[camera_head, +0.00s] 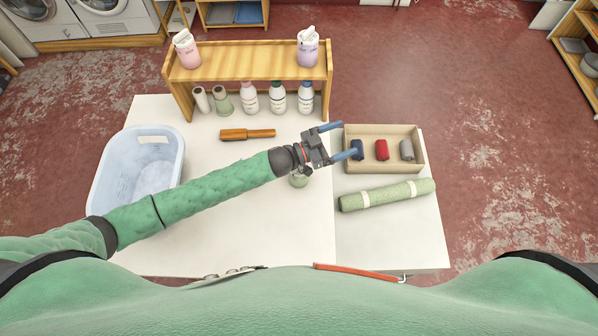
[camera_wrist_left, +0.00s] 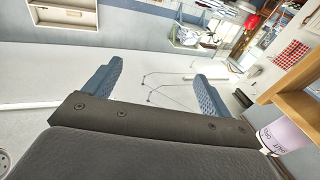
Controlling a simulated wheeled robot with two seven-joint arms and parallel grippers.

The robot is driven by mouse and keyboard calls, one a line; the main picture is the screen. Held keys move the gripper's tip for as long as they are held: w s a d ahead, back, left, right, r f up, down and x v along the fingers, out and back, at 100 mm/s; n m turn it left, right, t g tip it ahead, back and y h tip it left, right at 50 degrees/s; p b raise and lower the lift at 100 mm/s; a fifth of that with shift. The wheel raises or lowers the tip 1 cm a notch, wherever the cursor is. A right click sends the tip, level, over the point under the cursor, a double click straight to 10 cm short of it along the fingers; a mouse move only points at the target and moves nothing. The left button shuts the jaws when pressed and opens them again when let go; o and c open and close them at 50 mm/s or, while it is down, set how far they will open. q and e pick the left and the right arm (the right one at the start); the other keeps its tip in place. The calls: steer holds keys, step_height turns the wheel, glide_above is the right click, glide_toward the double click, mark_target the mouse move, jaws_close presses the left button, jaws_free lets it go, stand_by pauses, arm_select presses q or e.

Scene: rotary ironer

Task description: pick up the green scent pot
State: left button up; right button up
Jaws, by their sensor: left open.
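A small pale green pot (camera_head: 299,181), which looks like the scent pot, stands on the white table just below my left gripper's wrist in the head view. The arm partly covers it. My left gripper (camera_head: 338,141) is open, with its blue fingers pointing right, past the pot, towards the wooden tray's left edge. Nothing shows between the fingers in the left wrist view (camera_wrist_left: 158,70), and the pot cannot be made out there. My right gripper is not in view.
The wooden tray (camera_head: 384,169) holds blue, red and grey rolls. A green roll (camera_head: 387,195) lies in front. A wooden shelf (camera_head: 250,60) with bottles stands behind, a brush (camera_head: 247,134) before it. A laundry basket (camera_head: 105,175) is left. The table's front middle is clear.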

arm_select(q)
steer(key=s+a+f+t+y, duration=0.1)
steer(key=s+a+f+y, duration=0.1)
steer(key=a+f, duration=0.2)
steer(key=s+a+f+n+t+y, duration=0.1)
steer(key=s+a+f+y, duration=0.1)
steer(key=a+f, duration=0.3)
steer(key=s+a+f+t+y, duration=0.1)
steer(key=s+a+f+y, duration=0.2)
steer(key=a, duration=0.6)
steer(key=shift+a+f+n+t+y, duration=0.15)
steer(key=shift+a+f+t, duration=0.05)
steer(key=shift+f, duration=0.3)
steer(key=shift+a+f+n+t+y, duration=0.15)
steer(key=shift+a+f+t, duration=0.05)
steer(key=shift+f, duration=0.25)
steer(key=shift+s+a+n+y, duration=0.4)
steer(key=shift+s+a+n, duration=0.1)
steer(key=shift+s+n, duration=0.35)
steer(key=shift+s+d+r+n, duration=0.15)
steer(key=shift+s+r+n, duration=0.1)
steer(key=shift+s+n, duration=0.5)
steer(key=x, duration=0.6)
steer(key=shift+w+d+f, duration=0.2)
steer(key=shift+x, duration=2.65)
steer(key=shift+r, duration=0.1)
steer(key=c, duration=1.1)
steer(key=shift+r, duration=0.1)
